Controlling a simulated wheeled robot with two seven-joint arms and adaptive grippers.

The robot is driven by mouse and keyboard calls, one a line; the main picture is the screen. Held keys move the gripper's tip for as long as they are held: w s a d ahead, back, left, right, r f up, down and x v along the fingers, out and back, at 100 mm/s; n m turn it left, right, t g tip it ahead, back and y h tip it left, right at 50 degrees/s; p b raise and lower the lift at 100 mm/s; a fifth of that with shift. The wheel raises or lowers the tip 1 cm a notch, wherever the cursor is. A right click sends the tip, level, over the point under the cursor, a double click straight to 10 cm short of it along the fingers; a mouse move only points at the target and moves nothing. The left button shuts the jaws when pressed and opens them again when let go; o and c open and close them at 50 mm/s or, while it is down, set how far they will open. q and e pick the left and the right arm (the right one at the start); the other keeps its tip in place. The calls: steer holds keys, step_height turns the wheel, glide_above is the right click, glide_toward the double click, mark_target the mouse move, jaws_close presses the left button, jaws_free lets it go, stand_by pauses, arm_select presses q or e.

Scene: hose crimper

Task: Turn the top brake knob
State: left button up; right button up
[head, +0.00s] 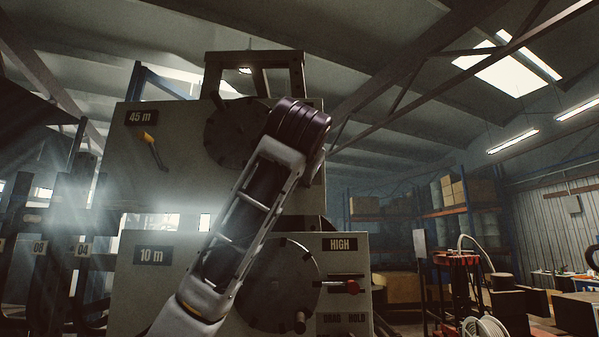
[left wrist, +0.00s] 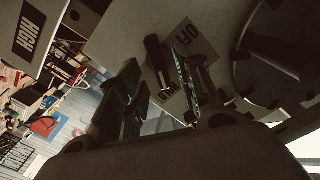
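The left wrist view is close to a pale machine panel (left wrist: 118,22) with a tilted label (left wrist: 187,38) that seems to read OFF. A dark bar-shaped handle (left wrist: 155,50), possibly the top brake knob, stands out from the panel near the label. My left gripper (left wrist: 160,88) is open, its two fingers well apart in front of the panel. The handle's far end shows beyond the gap, close to the finger on the right; I cannot tell if they touch. In the head view my raised arm hides the gripper and this handle. My right gripper is not in view.
In the head view the machine (head: 120,180) has an upper dark disc (head: 228,130) and a lower one (head: 285,290), partly behind my arm. A red-tipped lever (head: 345,287) is below HIGH. Shelves (head: 465,210) stand right.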

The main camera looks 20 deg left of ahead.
arm_select(q)
steer(key=shift+p+x, duration=0.5)
steer(key=shift+x, duration=1.25)
steer(key=c, duration=0.7)
